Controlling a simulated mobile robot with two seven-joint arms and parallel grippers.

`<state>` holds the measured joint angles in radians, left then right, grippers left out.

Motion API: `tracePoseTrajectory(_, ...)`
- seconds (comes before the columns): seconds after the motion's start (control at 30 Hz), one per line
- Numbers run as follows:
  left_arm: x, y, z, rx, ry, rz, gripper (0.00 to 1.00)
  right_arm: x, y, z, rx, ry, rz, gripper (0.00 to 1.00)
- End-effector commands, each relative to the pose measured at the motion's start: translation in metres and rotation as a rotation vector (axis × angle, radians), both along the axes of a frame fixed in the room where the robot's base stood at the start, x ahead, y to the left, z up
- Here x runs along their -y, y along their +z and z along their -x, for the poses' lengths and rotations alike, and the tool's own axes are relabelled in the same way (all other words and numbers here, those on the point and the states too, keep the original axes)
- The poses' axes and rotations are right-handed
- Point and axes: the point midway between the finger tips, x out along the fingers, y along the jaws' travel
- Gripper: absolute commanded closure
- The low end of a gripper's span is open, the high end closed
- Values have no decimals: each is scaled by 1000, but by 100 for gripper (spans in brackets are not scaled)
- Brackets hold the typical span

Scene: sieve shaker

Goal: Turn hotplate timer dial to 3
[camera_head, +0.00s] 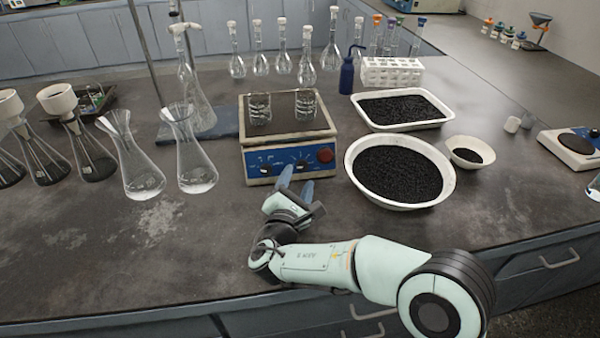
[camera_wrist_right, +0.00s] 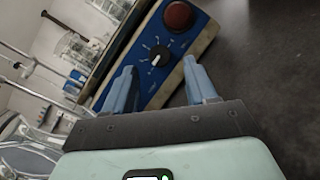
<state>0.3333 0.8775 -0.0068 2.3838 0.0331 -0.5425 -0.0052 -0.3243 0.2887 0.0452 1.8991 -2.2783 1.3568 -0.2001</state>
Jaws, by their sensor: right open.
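The hotplate (camera_head: 247,160) stands in mid-table with a blue front panel. The panel has a left dial (camera_head: 266,169), a right dial (camera_head: 303,164) and a red round knob (camera_head: 325,155). The labels are too small to read, so I cannot tell which dial is the timer. My right gripper (camera_head: 297,179) is open and empty just in front of the panel. In the right wrist view the dial (camera_wrist_right: 159,56) beside the red knob (camera_wrist_right: 177,15) shows ahead between the fingertips (camera_wrist_right: 161,75), apparently apart from them; its white pointer is visible. My left gripper is out of view.
Two glass beakers (camera_head: 260,108) (camera_head: 305,104) stand on the hotplate's top. Two trays of black granules (camera_head: 450,180) (camera_head: 440,118) are close on the right. Glass flasks (camera_head: 190,160) stand to the left.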

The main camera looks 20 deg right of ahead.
Motion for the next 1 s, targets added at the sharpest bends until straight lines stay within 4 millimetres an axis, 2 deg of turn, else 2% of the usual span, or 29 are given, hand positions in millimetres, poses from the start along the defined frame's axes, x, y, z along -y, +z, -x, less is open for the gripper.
tracePoseTrajectory(0.1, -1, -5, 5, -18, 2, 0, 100, 13, -1, -16, 2, -1, 0, 43)
tracePoseTrajectory(0.23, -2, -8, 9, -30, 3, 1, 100, 20, -1, -26, 0, 0, 0, 43)
tracePoseTrajectory(0.6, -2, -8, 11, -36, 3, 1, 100, 24, 0, -31, 0, 1, 0, 43)
tracePoseTrajectory(0.63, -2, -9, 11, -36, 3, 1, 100, 24, 0, -31, 0, 1, 0, 47)
tracePoseTrajectory(0.8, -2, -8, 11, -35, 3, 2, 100, 23, 0, -31, 0, 1, 0, 99)
tracePoseTrajectory(1.0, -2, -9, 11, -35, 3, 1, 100, 23, 0, -31, 1, -1, -5, 99)
